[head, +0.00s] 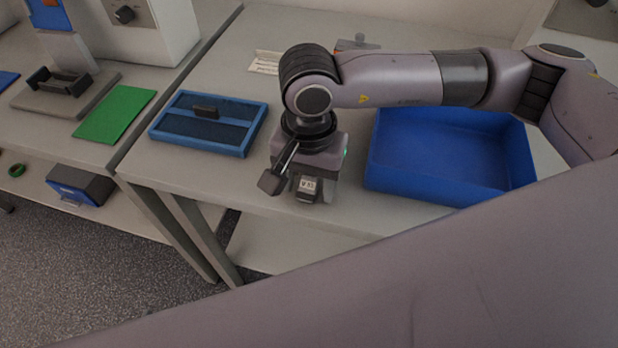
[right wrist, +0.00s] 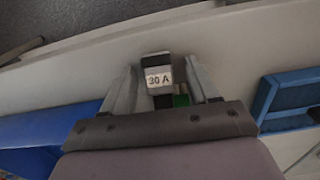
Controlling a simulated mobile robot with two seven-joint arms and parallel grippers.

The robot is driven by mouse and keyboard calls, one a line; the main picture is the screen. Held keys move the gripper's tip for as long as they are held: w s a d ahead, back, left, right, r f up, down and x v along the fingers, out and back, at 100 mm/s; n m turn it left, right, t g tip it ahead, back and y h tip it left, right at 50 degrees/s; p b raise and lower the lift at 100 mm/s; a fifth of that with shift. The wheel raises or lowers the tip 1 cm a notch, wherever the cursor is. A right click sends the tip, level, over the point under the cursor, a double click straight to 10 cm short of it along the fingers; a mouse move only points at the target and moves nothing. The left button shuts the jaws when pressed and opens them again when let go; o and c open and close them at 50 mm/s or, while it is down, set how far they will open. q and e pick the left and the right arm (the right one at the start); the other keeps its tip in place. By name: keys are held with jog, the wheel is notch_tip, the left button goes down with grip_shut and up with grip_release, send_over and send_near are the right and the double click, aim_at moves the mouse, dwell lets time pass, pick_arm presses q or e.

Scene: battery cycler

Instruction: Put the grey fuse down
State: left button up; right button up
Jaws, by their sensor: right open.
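The grey fuse (head: 307,188) is a small dark block with a white label, near the front edge of the right-hand table. In the right wrist view the fuse (right wrist: 158,75) shows its "30 A" label and lies between the two fingers. My right gripper (head: 292,184) points down around the fuse, with its fingers open. In the right wrist view a gap shows between the fuse and each finger. The fuse's underside is hidden, so its contact with the table cannot be seen clearly. My left gripper is not in view.
A blue shallow tray (head: 155,132) with a dark piece in it lies left of my right gripper. A large blue bin (head: 450,190) stands to the right. A green mat (head: 114,114) lies on the left bench. A white card (head: 265,62) lies behind.

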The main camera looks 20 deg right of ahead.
grip_shut()
